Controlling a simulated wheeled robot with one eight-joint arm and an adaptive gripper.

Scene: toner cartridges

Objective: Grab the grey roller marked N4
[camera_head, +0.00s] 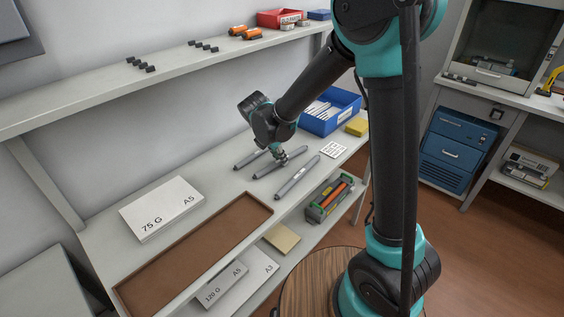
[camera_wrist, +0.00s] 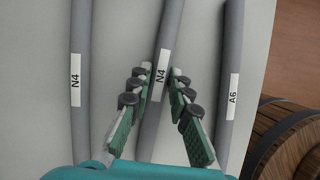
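Three grey rollers lie side by side on the light table. In the wrist view the left roller (camera_wrist: 74,120) and the middle roller (camera_wrist: 149,125) each carry a white N4 label, and the right roller (camera_wrist: 234,50) carries an A6 label. My gripper (camera_wrist: 162,80) points down at the middle N4 roller, with one finger on each side of it near its label. The fingertips are very close to the roller; whether they press on it is not clear. In the head view my gripper (camera_head: 281,158) is low over the middle roller (camera_head: 265,172), beside the right roller (camera_head: 297,178).
A blue bin (camera_head: 331,112), a yellow block (camera_head: 357,127) and a white label sheet (camera_head: 333,149) are behind the rollers. A white A5 box (camera_head: 162,207) and a brown tray (camera_head: 195,253) stand to the left. A round wooden top (camera_head: 312,285) is in front.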

